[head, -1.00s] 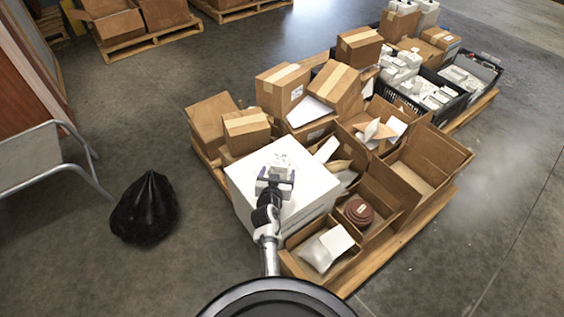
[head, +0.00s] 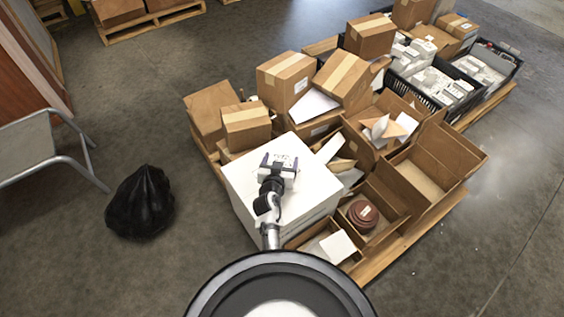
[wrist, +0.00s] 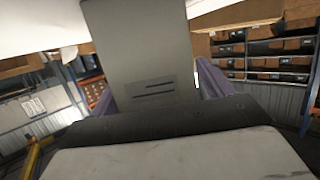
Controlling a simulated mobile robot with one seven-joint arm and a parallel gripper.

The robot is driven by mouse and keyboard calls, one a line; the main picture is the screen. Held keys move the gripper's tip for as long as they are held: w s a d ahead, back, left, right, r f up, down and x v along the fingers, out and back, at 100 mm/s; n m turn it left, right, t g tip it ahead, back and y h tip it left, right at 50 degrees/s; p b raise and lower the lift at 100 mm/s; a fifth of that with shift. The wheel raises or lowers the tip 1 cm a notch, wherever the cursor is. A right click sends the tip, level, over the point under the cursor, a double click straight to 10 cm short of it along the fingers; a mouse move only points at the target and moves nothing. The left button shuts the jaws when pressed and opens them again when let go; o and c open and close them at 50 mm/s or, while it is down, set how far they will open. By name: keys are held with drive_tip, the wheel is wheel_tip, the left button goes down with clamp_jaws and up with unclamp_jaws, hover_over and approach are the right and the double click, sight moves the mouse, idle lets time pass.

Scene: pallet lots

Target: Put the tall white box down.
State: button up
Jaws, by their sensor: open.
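The tall white box (head: 283,159) shows end-on from above in the head view, over the top of a large white carton (head: 241,178). In the wrist view it is a pale grey-white block (wrist: 140,45) with dark slits, standing between two purple fingers. My gripper (head: 280,166) is open around it. The wrist view shows the box's far end meeting a white surface at the top edge. Whether the fingers still touch its sides I cannot tell. My gripper hides part of the box in the head view.
The large carton shares a pallet (head: 405,240) with open and closed cardboard boxes, one holding a brown round item (head: 362,214). Black crates (head: 420,85) stand farther back. A black bag (head: 141,203) and a metal-framed stand (head: 30,150) are at left, with bare floor around.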

drive_tip(key=shift+w, duration=0.2)
drive_tip(key=shift+s, duration=0.1)
drive_tip(key=shift+c, duration=0.8)
drive_tip(key=c, duration=1.3)
wheel_tip(320, 180, up, 20)
drive_tip(key=p, duration=0.1)
